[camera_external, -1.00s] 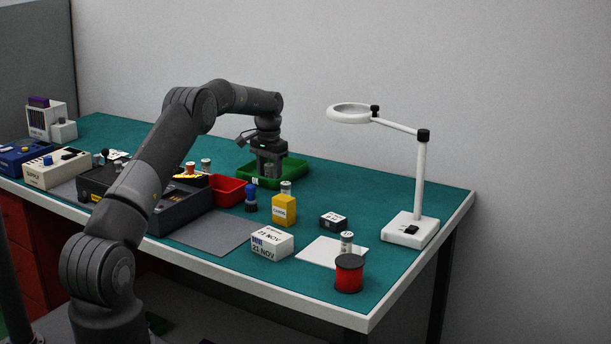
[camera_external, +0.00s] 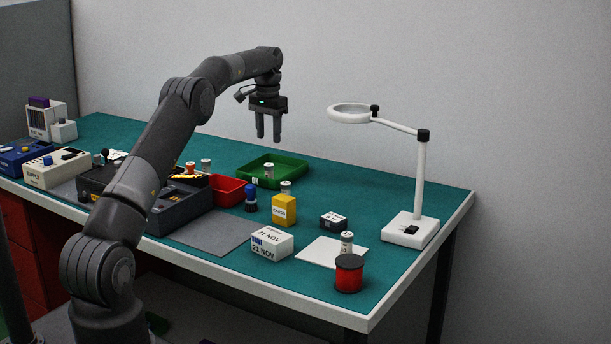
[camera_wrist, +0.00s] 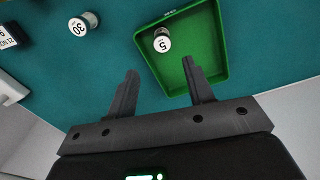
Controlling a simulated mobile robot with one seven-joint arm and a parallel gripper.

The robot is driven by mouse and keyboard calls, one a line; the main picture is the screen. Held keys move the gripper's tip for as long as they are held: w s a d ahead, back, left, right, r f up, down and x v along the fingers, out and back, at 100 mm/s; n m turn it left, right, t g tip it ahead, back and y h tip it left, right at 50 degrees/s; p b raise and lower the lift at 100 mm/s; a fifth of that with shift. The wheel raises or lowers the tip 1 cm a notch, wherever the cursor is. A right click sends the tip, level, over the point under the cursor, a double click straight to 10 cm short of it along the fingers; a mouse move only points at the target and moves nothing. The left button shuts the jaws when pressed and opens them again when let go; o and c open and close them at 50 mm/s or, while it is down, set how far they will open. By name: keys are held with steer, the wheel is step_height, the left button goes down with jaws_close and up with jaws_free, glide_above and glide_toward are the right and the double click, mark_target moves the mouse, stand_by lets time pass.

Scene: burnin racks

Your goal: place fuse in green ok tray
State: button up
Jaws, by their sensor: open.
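The green tray (camera_external: 280,178) lies on the teal bench top toward the back, and it also shows in the wrist view (camera_wrist: 207,45). A small white-capped fuse (camera_external: 269,170) stands upright inside the tray. In the wrist view this fuse (camera_wrist: 161,40) shows a "5" on its top, near the tray's left wall. My gripper (camera_external: 269,140) is raised above the tray, open and empty. In the wrist view its fingers (camera_wrist: 160,88) are spread apart, with the fuse beyond them and clear of both.
Another fuse (camera_wrist: 82,23), marked "30", stands outside the tray. A red bin (camera_external: 228,190), a blue part (camera_external: 251,198) and a yellow box (camera_external: 284,210) stand near the tray. A magnifier lamp (camera_external: 418,190) stands at the right.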

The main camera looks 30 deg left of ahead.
steer(key=s+d+r+t, duration=0.1)
steer(key=s+d+r, duration=0.4)
steer(key=s+r, duration=0.5)
steer(key=s+d+r+t, duration=0.2)
steer(key=s+d+r, duration=0.2)
steer(key=s+r, duration=0.6)
steer(key=s+d+f+t, duration=0.1)
steer(key=s+f, duration=0.2)
steer(key=s, duration=0.7)
steer(key=s+d+f+n, duration=0.1)
steer(key=s+f, duration=0.3)
steer(key=s, duration=0.6)
steer(key=s+d+f+t, duration=0.1)
steer(key=s+f, duration=0.3)
steer(key=s, duration=0.7)
steer(key=shift+d+n+t, duration=0.3)
steer(key=shift+d+n, duration=0.1)
steer(key=shift+d, duration=0.45)
